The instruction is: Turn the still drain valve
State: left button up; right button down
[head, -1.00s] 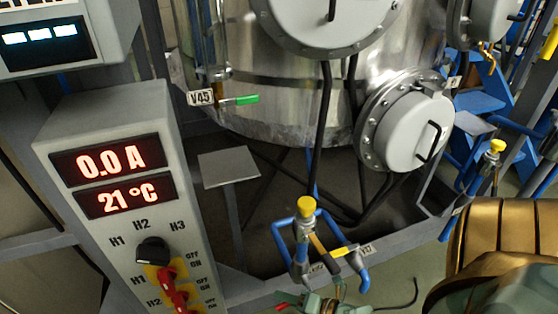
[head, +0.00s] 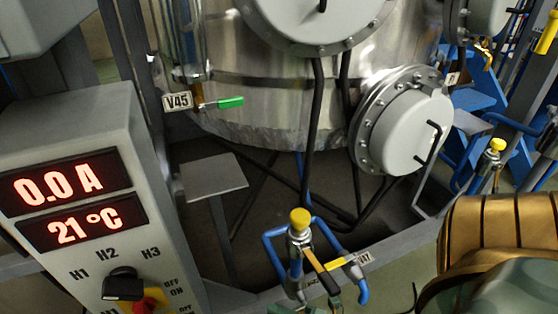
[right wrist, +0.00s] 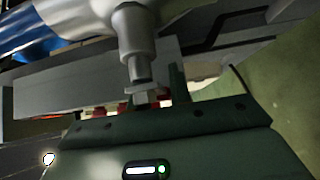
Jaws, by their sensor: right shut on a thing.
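A valve assembly with a yellow cap (head: 300,219) and blue pipes stands low in front of the steel still, near a tag reading V47 (head: 364,257). A dark lever (head: 323,275) slants down from it to the right. My right gripper (head: 325,304) is at the bottom edge of the head view, mostly cut off, by the lever's lower end. In the right wrist view, its jaws (right wrist: 150,95) are shut at the lower end of a grey metal fitting (right wrist: 138,50). Exactly which part they grip is hard to see. My left gripper is not in view.
The steel still (head: 270,100) has round flanged covers. A green-handled valve (head: 230,102) tagged V45 is on its side. A control panel (head: 75,150) reads 0.0 A and 21 °C at the left. A grey frame beam (head: 385,238) runs behind the valve.

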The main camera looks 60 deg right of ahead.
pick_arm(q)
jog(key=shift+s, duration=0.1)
pick_arm(e)
jog(key=shift+d+r, duration=0.1)
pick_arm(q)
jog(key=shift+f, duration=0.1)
pick_arm(e)
jog(key=c, duration=1.3)
grip_release()
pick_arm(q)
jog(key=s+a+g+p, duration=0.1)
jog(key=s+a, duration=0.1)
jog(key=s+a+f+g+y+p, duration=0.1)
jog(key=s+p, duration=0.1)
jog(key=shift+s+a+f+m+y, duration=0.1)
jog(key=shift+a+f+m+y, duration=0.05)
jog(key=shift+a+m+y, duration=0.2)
pick_arm(e)
jog(key=v, duration=1.6)
jog(key=shift+s, duration=0.2)
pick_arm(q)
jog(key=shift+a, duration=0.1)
